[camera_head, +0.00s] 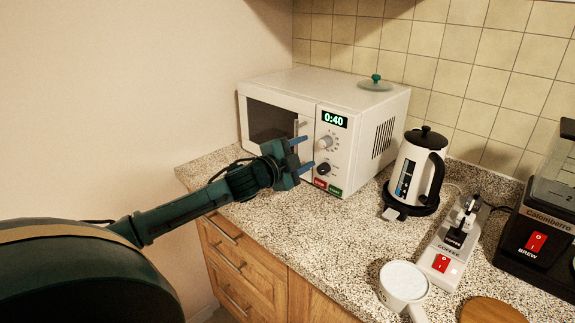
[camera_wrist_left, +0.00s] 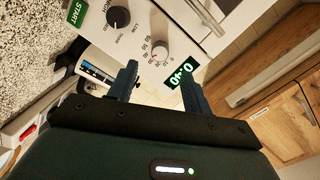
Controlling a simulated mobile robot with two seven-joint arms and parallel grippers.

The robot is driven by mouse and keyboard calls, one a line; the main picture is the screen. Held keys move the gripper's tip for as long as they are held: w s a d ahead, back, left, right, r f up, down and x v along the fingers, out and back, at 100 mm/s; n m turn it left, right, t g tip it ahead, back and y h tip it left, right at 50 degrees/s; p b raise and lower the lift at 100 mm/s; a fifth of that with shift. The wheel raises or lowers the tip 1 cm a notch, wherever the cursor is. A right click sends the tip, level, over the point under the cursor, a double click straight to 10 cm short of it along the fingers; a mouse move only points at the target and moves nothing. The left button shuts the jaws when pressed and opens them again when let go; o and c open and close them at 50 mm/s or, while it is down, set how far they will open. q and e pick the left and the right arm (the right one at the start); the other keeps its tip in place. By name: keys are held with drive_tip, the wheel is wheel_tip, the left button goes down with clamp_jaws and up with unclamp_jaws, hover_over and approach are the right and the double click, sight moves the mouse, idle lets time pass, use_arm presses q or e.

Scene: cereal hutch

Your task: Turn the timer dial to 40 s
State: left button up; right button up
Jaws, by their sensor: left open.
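The white microwave (camera_head: 364,106) stands on the counter against the tiled wall. Its green display (camera_head: 334,120) reads 0:40, and the display also shows in the left wrist view (camera_wrist_left: 182,73). The pale timer dial (camera_head: 326,143) sits below the display, with a ring of numbers and a red mark in the left wrist view (camera_wrist_left: 160,52). My left gripper (camera_head: 306,153) is open and empty in front of the control panel. In the left wrist view its fingertips (camera_wrist_left: 158,70) point toward the panel, with the dial beyond the gap between them; they look apart from it.
Below the dial are a black knob (camera_head: 323,169), a red button (camera_head: 320,183) and a green START button (camera_head: 335,190). A glass lid (camera_head: 376,85) lies on the microwave. A kettle (camera_head: 416,168), a switch box (camera_head: 448,240), a mug (camera_head: 403,284) and a coffee maker (camera_head: 540,220) stand rightward.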

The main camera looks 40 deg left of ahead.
use_arm(q)
drive_tip(key=s, duration=0.3)
drive_tip(key=s+b, duration=0.1)
drive_tip(key=s, duration=0.2)
drive_tip(key=shift+r, duration=0.2)
use_arm(e)
drive_tip(key=shift+s+a+f, duration=0.25)
drive_tip(key=shift+a+f, duration=0.05)
drive_tip(key=shift+a, duration=0.1)
use_arm(q)
drive_tip(key=shift+a, duration=0.1)
use_arm(e)
drive_tip(key=shift+w+d+r, duration=0.1)
drive_tip(key=shift+w+r, duration=0.05)
drive_tip(key=shift+w, duration=0.1)
